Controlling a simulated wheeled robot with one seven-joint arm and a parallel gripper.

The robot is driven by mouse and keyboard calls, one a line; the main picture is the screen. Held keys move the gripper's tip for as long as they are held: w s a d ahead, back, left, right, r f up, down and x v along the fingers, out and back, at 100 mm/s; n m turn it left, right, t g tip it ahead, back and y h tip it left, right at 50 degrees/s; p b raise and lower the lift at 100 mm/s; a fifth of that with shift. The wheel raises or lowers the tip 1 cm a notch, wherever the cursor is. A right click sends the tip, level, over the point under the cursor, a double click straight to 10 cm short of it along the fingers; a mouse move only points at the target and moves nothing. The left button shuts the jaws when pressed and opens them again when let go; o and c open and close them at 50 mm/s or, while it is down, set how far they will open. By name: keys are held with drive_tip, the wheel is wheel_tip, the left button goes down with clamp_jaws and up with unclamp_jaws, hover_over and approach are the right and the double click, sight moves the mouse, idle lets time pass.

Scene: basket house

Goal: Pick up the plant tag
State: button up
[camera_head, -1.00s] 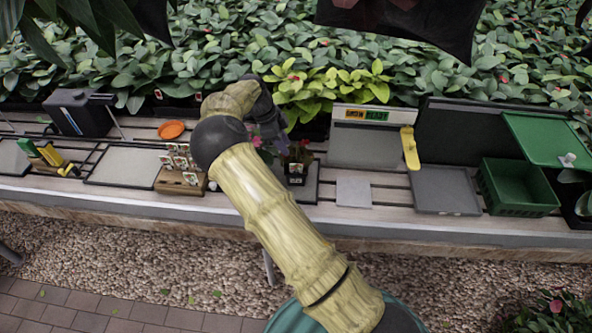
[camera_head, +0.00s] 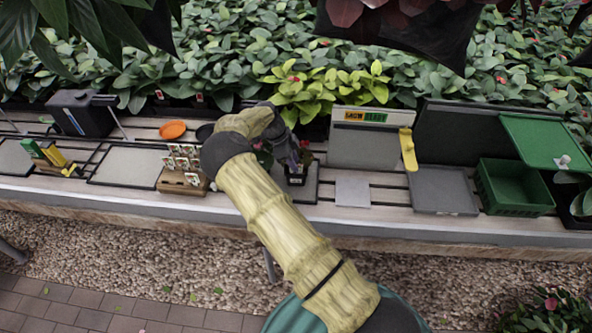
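Several small white plant tags (camera_head: 183,152) with pictures stand in a wooden block (camera_head: 181,181) on the slatted bench, left of my arm. A small dark pot (camera_head: 296,176) with a plant stands right of them. My gripper (camera_head: 293,158) is dark and sits above this pot, in front of its plant. My own wrist and the plant partly hide it, so I cannot tell whether its fingers are open or shut, or touching the plant. No tag shows in it.
An orange dish (camera_head: 172,130) lies behind the tag block. A grey square (camera_head: 353,192), a grey tray (camera_head: 444,190) and a green crate (camera_head: 516,186) lie to the right. A yellow tool (camera_head: 408,149) leans by a sign box (camera_head: 365,118). A grey mat (camera_head: 128,166) lies left, bare.

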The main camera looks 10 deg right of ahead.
sight(296, 174)
drive_tip(key=shift+x, duration=1.35)
clamp_jaws()
